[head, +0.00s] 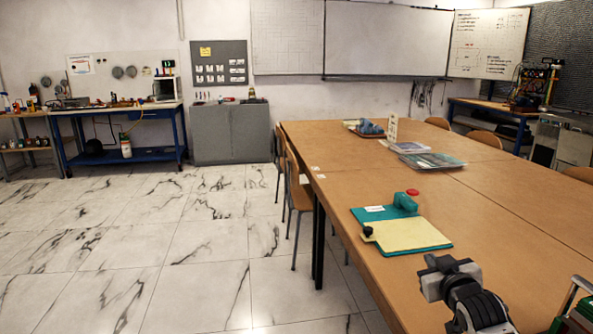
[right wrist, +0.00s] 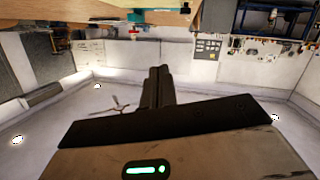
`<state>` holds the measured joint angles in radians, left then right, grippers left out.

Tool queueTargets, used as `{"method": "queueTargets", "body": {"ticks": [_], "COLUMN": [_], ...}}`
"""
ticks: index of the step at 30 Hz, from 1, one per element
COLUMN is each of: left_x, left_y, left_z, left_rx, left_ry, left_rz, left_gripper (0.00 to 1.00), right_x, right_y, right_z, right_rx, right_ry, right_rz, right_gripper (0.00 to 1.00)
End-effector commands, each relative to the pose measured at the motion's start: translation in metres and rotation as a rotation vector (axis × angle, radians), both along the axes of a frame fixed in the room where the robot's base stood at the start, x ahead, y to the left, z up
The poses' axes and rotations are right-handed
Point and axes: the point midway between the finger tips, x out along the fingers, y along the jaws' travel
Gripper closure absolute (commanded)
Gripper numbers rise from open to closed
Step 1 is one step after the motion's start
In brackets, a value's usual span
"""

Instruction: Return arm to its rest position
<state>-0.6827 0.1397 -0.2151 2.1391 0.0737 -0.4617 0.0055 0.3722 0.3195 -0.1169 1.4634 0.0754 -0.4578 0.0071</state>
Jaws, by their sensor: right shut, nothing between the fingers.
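My right arm comes in at the lower right of the head view, with its dark grey gripper (head: 440,272) by the near edge of the long brown table. In the right wrist view the two dark fingers of this gripper (right wrist: 158,84) are together, with nothing between them. A teal gauge rig (head: 432,243) with a cream pad, a teal block, a red disc and a black knob lies on the table, a little beyond the gripper and apart from it. My left gripper is not in view.
The long table (head: 480,212) also bears a clear-covered tray (head: 432,161), a stack of papers (head: 408,147) and a blue item (head: 370,127) farther back. Chairs (head: 296,185) stand along its left side. The marble floor (head: 150,250) to the left is clear. A green-handled item (head: 575,305) is at the lower right.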

Motion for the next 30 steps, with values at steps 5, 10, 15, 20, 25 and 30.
{"method": "queueTargets", "body": {"ticks": [5,10,15,20,25,30], "left_x": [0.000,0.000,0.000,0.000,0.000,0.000], "left_y": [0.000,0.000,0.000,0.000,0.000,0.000], "left_z": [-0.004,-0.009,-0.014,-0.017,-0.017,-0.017], "left_rx": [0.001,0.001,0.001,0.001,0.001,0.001], "left_ry": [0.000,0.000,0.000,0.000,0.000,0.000], "left_rz": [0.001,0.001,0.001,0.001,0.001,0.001], "left_gripper": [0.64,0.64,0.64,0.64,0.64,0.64], "right_x": [-0.060,-0.151,-0.254,-0.316,-0.338,-0.338], "right_y": [0.044,0.096,0.140,0.162,0.168,0.168], "right_z": [-0.071,-0.135,-0.169,-0.173,-0.171,-0.170], "right_rx": [0.034,0.107,0.211,0.283,0.313,0.313], "right_ry": [0.094,0.208,0.323,0.391,0.415,0.416], "right_rz": [0.070,0.143,0.188,0.196,0.196,0.196], "right_gripper": [1.00,1.00,1.00,1.00,1.00,1.00]}}
